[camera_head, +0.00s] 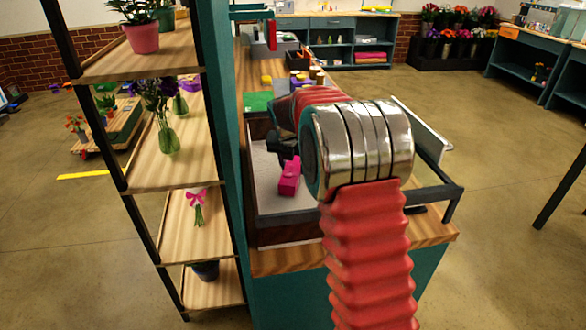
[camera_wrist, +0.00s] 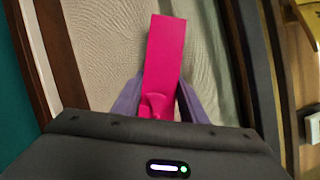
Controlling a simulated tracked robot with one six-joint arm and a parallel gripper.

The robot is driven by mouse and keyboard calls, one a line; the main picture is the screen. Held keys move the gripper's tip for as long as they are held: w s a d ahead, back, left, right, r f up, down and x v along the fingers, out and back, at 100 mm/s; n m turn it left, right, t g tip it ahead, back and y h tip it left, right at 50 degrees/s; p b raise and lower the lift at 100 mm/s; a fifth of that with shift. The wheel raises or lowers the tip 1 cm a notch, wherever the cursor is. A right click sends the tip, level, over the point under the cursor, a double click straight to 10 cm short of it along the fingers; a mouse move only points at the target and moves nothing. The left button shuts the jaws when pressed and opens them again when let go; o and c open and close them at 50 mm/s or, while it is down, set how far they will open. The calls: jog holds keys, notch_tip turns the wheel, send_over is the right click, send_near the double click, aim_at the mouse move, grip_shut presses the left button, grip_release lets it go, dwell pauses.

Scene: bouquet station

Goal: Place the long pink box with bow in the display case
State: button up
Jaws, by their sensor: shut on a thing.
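The long pink box (camera_head: 289,178) with its bow is in my gripper (camera_head: 283,150), low over the pale floor of the display case (camera_head: 262,165). In the wrist view the pink box (camera_wrist: 165,55) extends forward from between the two fingers of my gripper (camera_wrist: 157,100). The bow shows at the near end, between the fingers. The case's pale lining (camera_wrist: 110,45) lies beneath the box. I cannot tell whether the box touches it. My arm hides much of the case in the head view.
A wooden shelf (camera_head: 178,170) with plants stands left of the case. Several small items and a green mat (camera_head: 257,101) lie on the counter behind it. The case's dark frame (camera_head: 454,192) rises at the right. Open floor (camera_head: 500,150) lies further right.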

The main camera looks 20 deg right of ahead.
jog(key=shift+f, duration=0.3)
jog(key=o, duration=1.2)
jog(key=v, duration=1.1)
jog(key=shift+s+a+r, duration=0.2)
jog(key=shift+r, duration=0.25)
